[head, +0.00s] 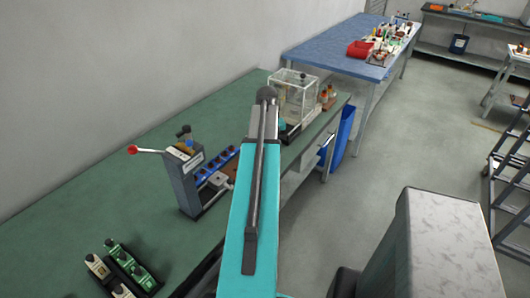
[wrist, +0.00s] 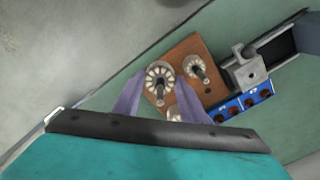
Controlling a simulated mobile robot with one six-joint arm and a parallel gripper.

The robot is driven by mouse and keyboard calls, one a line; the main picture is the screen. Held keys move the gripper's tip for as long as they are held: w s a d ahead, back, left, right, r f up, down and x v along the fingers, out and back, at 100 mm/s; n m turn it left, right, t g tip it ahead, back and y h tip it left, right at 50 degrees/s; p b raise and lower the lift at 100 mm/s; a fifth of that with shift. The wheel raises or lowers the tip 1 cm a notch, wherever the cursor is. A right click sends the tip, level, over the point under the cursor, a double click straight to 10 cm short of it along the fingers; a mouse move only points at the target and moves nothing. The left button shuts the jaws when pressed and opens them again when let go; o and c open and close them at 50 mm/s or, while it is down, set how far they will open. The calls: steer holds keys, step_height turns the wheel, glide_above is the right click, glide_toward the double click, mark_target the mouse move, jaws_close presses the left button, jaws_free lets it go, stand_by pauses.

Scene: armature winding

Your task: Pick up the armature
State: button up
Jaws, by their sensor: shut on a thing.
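In the wrist view, my gripper (wrist: 161,84) has its two purple fingers on either side of an armature (wrist: 160,74), a round slotted disc on a shaft, and is shut on it. The held armature looks larger than the others; I cannot tell whether it is clear of the brown board (wrist: 186,50) below. A second armature (wrist: 196,67) stands on the board to the right. A third (wrist: 173,115) shows partly behind the gripper body. In the head view my teal arm hides the gripper and the armatures.
A grey fixture (wrist: 246,72) and a blue block with dark round sockets (wrist: 243,105) are right of the board. In the head view, a lever press (head: 184,180) and clear box (head: 295,100) stand on the green bench (head: 110,205).

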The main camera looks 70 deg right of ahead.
steer(key=s+a+r+b, duration=0.1)
steer(key=s+a+b, duration=0.1)
steer(key=s+a, duration=0.4)
steer(key=a, duration=0.3)
steer(key=shift+a+b, duration=0.35)
steer(key=shift+b, duration=0.05)
steer(key=shift+w+r, duration=0.1)
stand_by(0.3)
